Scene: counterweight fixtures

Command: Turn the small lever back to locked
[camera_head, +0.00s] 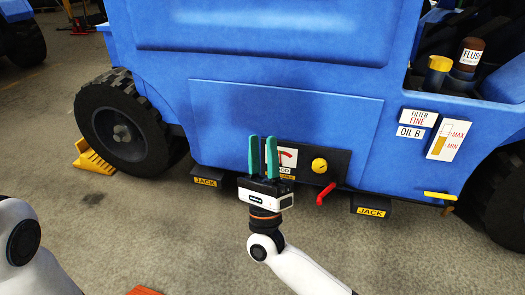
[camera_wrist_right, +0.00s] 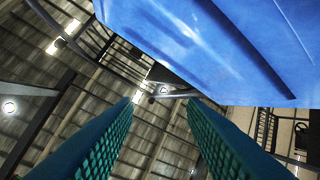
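A red lever (camera_head: 325,194) sits at the lower right of a black panel (camera_head: 337,161) on the blue machine, tilted down to the left. A small yellow handle (camera_head: 440,196) sticks out farther right, low on the machine, roughly level. I cannot tell which one is the small lever, or its lock marking. My right gripper (camera_head: 262,138) is left of the red lever, apart from it, with teal fingers pointing up. It hides part of the panel and gauge. In the right wrist view, its fingers (camera_wrist_right: 163,103) are spread with nothing between them. My left gripper is out of view.
A round yellow knob (camera_head: 319,165) and a gauge (camera_head: 288,157) are on the panel. Two JACK plates (camera_head: 206,182) (camera_head: 371,212) stick out below the body. A yellow chock (camera_head: 92,160) is against the left wheel (camera_head: 124,125). The concrete floor in front is mostly clear.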

